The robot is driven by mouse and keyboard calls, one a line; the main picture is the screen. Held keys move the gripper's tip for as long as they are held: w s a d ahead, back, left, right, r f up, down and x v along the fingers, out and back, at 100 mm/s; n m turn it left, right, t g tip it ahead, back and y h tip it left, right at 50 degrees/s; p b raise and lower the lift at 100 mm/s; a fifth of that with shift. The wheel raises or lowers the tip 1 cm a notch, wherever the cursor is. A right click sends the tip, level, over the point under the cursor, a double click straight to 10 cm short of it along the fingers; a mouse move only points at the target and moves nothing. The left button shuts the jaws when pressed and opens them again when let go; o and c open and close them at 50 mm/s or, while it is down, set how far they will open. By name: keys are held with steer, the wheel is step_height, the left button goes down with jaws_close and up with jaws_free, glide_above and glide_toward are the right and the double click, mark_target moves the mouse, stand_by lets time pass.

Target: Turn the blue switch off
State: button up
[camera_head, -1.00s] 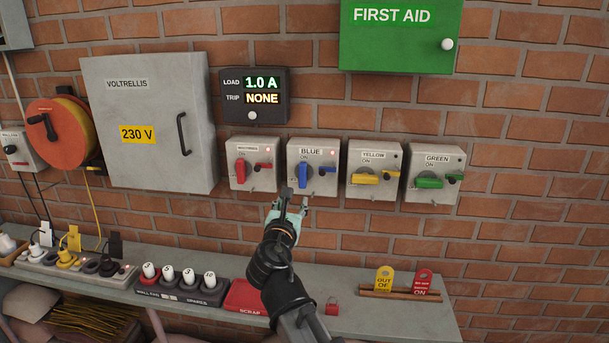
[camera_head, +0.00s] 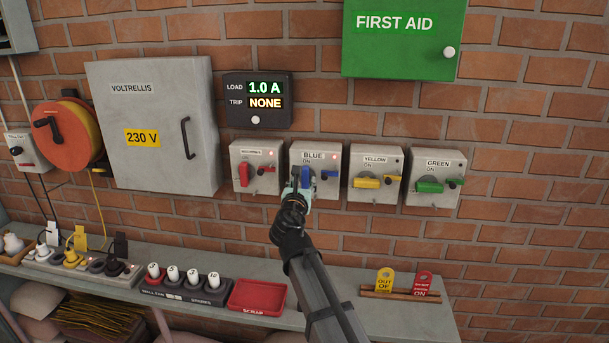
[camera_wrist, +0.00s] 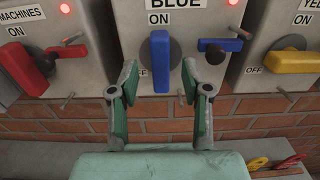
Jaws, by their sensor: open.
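The blue switch is a grey box (camera_head: 329,160) labelled BLUE on the brick wall, with a lit red lamp. Its blue rotary handle (camera_wrist: 160,62) stands upright, pointing at ON, and a smaller blue lever (camera_wrist: 222,44) sits to its right. In the head view the handle (camera_head: 305,176) is partly covered by my gripper (camera_head: 299,185). In the wrist view my gripper (camera_wrist: 164,80) is open, with one green finger on each side of the handle's lower part. I cannot tell whether either finger touches it.
The machines switch (camera_head: 256,168) is close on the left, with its red handle upright. The yellow switch (camera_head: 375,173) and green switch (camera_head: 436,178) are on the right, handles horizontal. A panel (camera_head: 259,100) reads LOAD 1.0 A. A shelf (camera_head: 345,300) runs below.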

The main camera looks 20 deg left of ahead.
mark_target(305, 177)
steer(key=shift+p+x, duration=0.3)
steer(key=shift+x, duration=1.55)
steer(key=shift+c, duration=0.4)
jaws_close()
